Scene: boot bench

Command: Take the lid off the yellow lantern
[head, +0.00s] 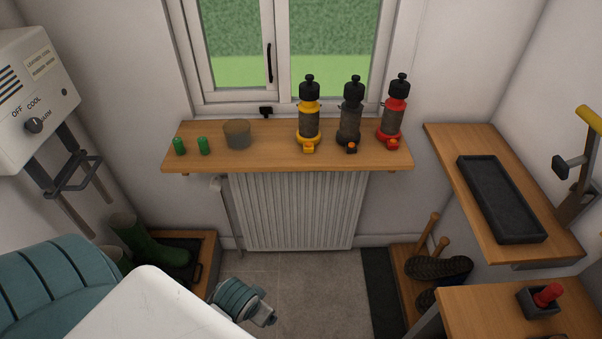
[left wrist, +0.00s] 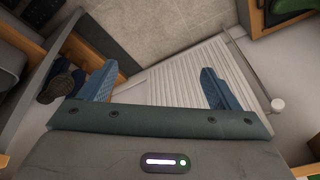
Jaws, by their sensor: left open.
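The yellow lantern (head: 309,124) stands upright on the wooden window shelf, in front of the window. Its black lid (head: 309,89) with a small knob sits on top. A grey lantern (head: 350,117) and a red lantern (head: 395,116) of the same shape stand to its right, each with a black lid. In the left wrist view my left gripper (left wrist: 158,88) is open and empty, its two blue fingers wide apart over the radiator and floor. No lantern shows in that view. My right gripper is not in view.
The window shelf (head: 270,158) also holds a grey-brown pot (head: 237,136) and two green cylinders (head: 203,146). A white radiator (head: 298,210) is below. A black tray (head: 499,198) lies on the right bench. The shelf is clear between pot and yellow lantern.

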